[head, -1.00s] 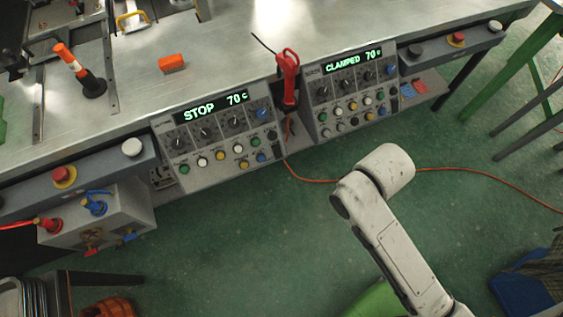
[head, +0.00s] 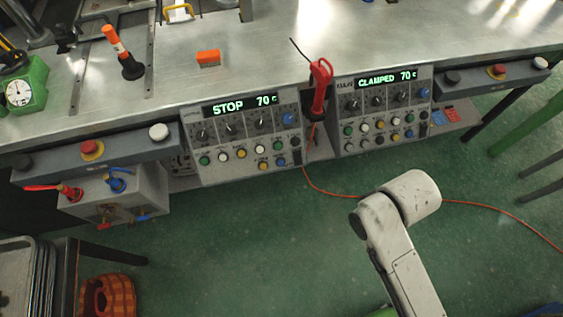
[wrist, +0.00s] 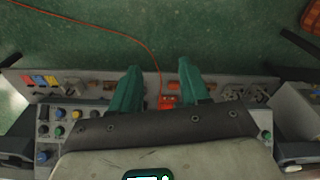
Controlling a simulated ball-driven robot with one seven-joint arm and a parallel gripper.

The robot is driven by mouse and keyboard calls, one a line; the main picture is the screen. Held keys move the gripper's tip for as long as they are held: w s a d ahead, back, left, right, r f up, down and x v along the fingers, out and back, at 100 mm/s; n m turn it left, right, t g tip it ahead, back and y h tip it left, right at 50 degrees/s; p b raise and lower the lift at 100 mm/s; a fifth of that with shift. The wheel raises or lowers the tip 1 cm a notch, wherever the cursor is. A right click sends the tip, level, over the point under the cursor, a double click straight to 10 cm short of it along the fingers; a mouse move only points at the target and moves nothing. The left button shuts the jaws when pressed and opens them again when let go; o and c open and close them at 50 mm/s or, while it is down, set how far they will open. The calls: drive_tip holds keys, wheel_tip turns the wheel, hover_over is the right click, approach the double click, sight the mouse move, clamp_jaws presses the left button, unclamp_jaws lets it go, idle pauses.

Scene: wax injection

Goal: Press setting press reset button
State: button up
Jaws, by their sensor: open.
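Two button panels hang on the bench's front edge. The left panel (head: 214,170) reads STOP 70 c, and the right panel (head: 345,128) reads CLAMPED 70 c. Both have rows of knobs and small coloured buttons. Their labels are too small to read, so I cannot tell which is the reset button. My gripper (wrist: 159,68) shows in the wrist view with two green fingers apart and nothing between them. Part of a panel (wrist: 75,118) with buttons lies left of the fingers there. The head view shows my arm but not my gripper.
Red and white buttons sit on side boxes, left (head: 120,158) and right (head: 490,77). A red-handled tool (head: 320,82) stands between the panels. An orange cable (head: 330,193) crosses the green floor, which is open before the panels. A valve box (head: 145,190) is at left.

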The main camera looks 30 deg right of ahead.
clamp_jaws()
idle(1.4)
